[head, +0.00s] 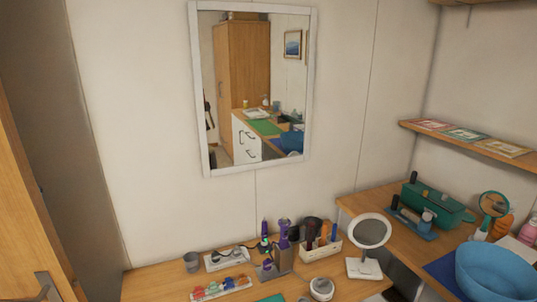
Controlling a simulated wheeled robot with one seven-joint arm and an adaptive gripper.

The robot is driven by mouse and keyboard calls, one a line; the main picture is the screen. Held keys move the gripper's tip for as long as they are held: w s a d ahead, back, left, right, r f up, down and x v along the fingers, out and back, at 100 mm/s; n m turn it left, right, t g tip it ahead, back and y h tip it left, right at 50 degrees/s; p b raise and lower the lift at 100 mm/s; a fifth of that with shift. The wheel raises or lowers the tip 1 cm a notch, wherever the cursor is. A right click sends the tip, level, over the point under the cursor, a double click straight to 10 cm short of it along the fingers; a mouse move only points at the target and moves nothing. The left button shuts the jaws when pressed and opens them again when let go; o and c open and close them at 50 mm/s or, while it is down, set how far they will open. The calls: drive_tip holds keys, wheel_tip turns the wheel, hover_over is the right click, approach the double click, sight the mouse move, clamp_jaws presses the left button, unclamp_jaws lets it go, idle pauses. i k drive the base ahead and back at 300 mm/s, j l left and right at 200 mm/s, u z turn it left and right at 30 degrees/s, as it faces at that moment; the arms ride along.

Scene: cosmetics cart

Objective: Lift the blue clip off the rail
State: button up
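A pale rail (234,291) with a row of small coloured clips lies near the front of the lower wooden counter, at the bottom of the head view. My gripper is not in view.
Behind the rail are a grey cup (192,262) and a white tray (219,264). A metal holder (282,262) with purple tools stands to the right, beside a pale caddy (319,254) and a round white mirror (371,232). A blue basin (492,274) is far right.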

sight(227, 282)
drive_tip(key=k+l+z, duration=0.1)
drive_tip(key=l+z, duration=0.15)
drive_tip(key=z, duration=0.15)
drive_tip(key=l+z, duration=0.2)
drive_tip(key=z, duration=0.25)
drive_tip(key=u, duration=1.7)
drive_tip(key=i+j, duration=0.4)
drive_tip(key=i, duration=0.15)
drive_tip(key=i+j, duration=0.4)
drive_tip(key=i, duration=0.15)
drive_tip(key=i+j, duration=0.4)
drive_tip(key=i, duration=0.15)
drive_tip(key=l+z, duration=0.05)
